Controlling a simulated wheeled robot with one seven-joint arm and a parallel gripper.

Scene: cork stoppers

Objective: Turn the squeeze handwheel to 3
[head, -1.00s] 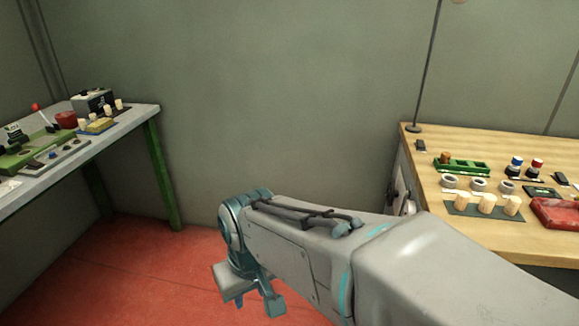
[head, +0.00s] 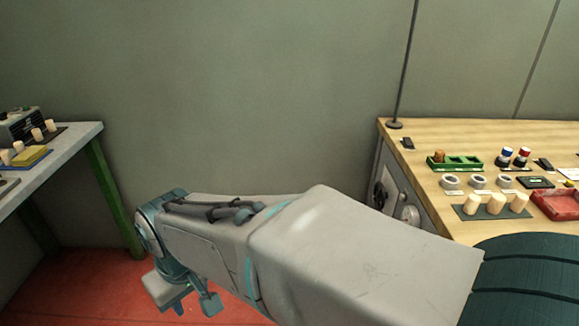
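Two round controls show on the grey side face of the right bench, partly behind my arm. One is a dark wheel (head: 380,195). The other is a pale round knob or dial (head: 409,215). Both are small, and I cannot read any numbers or tell which is the squeeze handwheel. My gripper (head: 190,302) hangs low at the left end of my arm, over the red floor. Its fingers look spread with a gap between them, and no object shows in it. It is well away from the round controls.
The right bench's wooden top (head: 445,137) holds a green tray (head: 454,162), cork stoppers (head: 495,203), rings and a red tray (head: 556,204). A thin dark pole stands at its back left corner. The left bench (head: 75,143) has a green leg. Open floor lies between the benches.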

